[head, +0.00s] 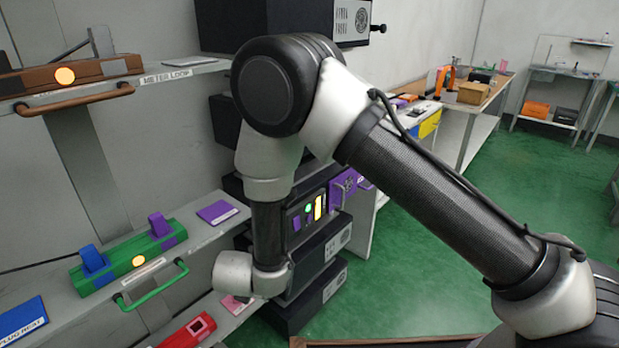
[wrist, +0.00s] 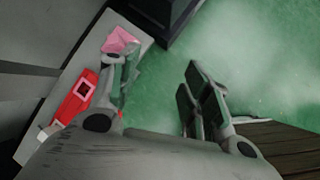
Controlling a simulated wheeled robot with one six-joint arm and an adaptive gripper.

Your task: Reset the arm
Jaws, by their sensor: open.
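My arm reaches across the head view, with its wrist (head: 248,275) low beside the shelves. My gripper (wrist: 158,80) shows in the wrist view with its two fingers spread wide over the green floor, and nothing is between them. In the head view its fingers are hidden. The lever fixtures stand on the shelves at left: a green one (head: 127,262) with blue and purple levers, a brown one (head: 70,76) above, and a red one (head: 190,331) below, partly cut off. The red one also shows in the wrist view (wrist: 72,100), left of my gripper.
A purple card (head: 217,212) and a blue card (head: 22,320) lie on the middle shelf. Dark machine boxes (head: 325,245) stand close behind my wrist. A wooden-edged surface (wrist: 275,140) is at lower right in the wrist view. The green floor (head: 420,240) is open at right.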

